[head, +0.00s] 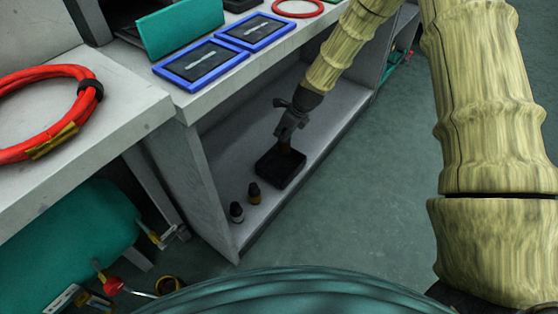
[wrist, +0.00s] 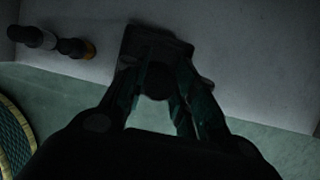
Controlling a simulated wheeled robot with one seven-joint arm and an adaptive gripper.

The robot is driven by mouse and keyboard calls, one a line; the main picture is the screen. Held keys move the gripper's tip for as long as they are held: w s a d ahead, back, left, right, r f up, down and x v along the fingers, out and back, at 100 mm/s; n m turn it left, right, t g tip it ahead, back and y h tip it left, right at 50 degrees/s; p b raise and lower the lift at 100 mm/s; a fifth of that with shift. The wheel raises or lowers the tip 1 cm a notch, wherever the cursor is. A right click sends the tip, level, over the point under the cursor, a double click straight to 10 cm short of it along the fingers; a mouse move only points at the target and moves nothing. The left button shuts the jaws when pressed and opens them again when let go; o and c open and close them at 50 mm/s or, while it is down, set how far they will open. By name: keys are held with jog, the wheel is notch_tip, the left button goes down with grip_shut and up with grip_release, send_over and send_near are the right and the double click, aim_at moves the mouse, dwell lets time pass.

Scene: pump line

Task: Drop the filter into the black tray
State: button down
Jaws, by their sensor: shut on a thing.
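My gripper (head: 288,128) reaches down onto the low shelf and is over the black tray (head: 272,174) in the head view. A small brownish piece, likely the filter (head: 285,147), shows below its fingertips, above the tray's far part. In the wrist view my gripper (wrist: 158,85) is shut on a dark round thing (wrist: 158,82), and the black tray (wrist: 130,45) lies behind it. The picture is dark, and I cannot tell whether the filter touches the tray floor.
Two small dark-capped bottles, one white (head: 237,213) and one amber (head: 254,194), stand on the shelf left of the tray. Blue-framed panels (head: 202,65) and a red hose coil (head: 45,112) lie on the bench above. The shelf right of the tray is clear.

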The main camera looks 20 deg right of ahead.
jog(key=shift+w+d+f+m+h, duration=0.35)
jog(key=shift+w+d+m, duration=0.25)
jog(key=shift+w+m, duration=0.15)
jog(key=f+b, duration=0.2)
jog(key=b, duration=0.1)
jog(key=shift+a+f, duration=0.2)
jog(key=shift+f, duration=0.05)
notch_tip(320, 180, down, 3)
jog(key=b, duration=0.4)
jog(key=shift+f+t, duration=0.1)
jog(key=shift+t, duration=0.2)
jog(key=c, duration=1.1)
grip_release()
jog(key=shift+o, duration=0.2)
jog(key=v, duration=1.2)
jog(key=shift+d, duration=0.2)
